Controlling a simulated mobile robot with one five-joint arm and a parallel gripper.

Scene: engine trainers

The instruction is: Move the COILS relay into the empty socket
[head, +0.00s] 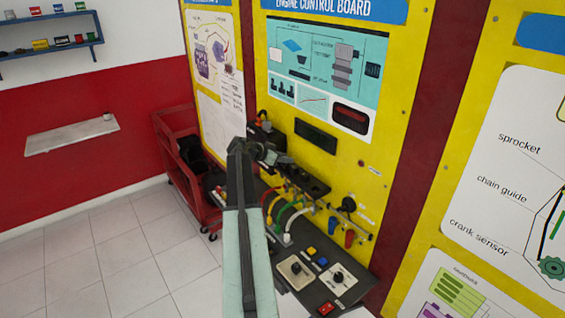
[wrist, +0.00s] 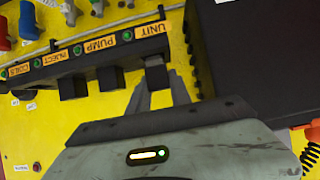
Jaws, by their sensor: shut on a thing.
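The black relay strip (wrist: 85,58) crosses the upper left of the wrist view, with labels COILS, INJECT, PUMP and UNIT, each by a green light. My gripper (wrist: 158,86) is shut on a black relay (wrist: 156,75) at the UNIT place. I cannot tell whether it is fully seated. Two more black blocks stand by PUMP (wrist: 110,79) and INJECT (wrist: 72,87). A smaller dark block shows by COILS (wrist: 25,94); whether it is a relay or a bare socket is unclear. In the head view my gripper (head: 277,158) is at the strip (head: 305,181), its tips unclear.
Coloured cables (head: 283,212) and a sloped control panel (head: 315,275) lie below the strip. A red cart (head: 180,160) stands left.

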